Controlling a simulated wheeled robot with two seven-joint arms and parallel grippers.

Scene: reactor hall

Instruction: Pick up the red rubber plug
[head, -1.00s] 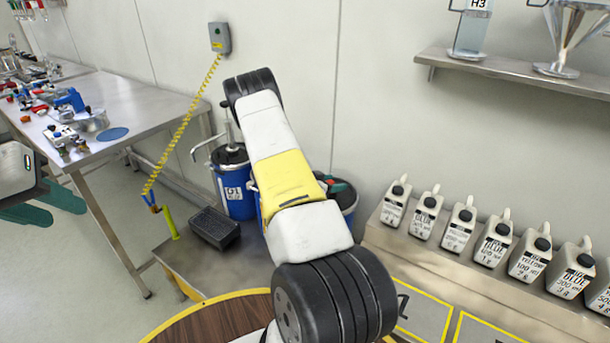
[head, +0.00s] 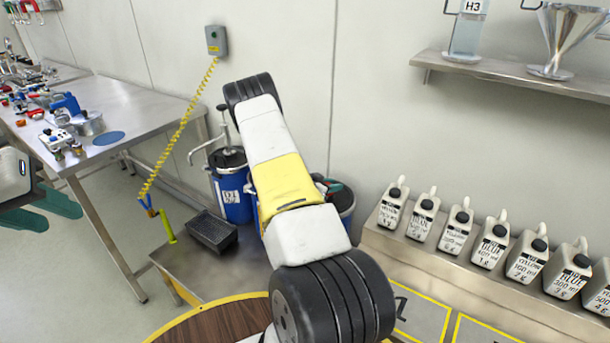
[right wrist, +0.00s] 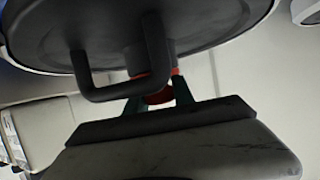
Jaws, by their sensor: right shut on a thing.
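In the right wrist view my right gripper (right wrist: 157,92) is shut on the red rubber plug (right wrist: 158,97), which shows between its two green fingers. The plug sits close against the round black lid (right wrist: 215,25), partly behind the lid's dark bar handle (right wrist: 112,92). I cannot tell whether the plug is still seated. In the head view my right arm hides most of this drum, and the plug cannot be made out. My left gripper (head: 42,208) is open and empty at the far left, beside the steel table.
A blue drum (head: 232,190) with a pump stands against the wall. A black tray (head: 212,231) lies on the low platform. Several white jugs (head: 455,229) line the bench at the right, below a shelf (head: 515,77). A round wooden top (head: 215,325) is in front.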

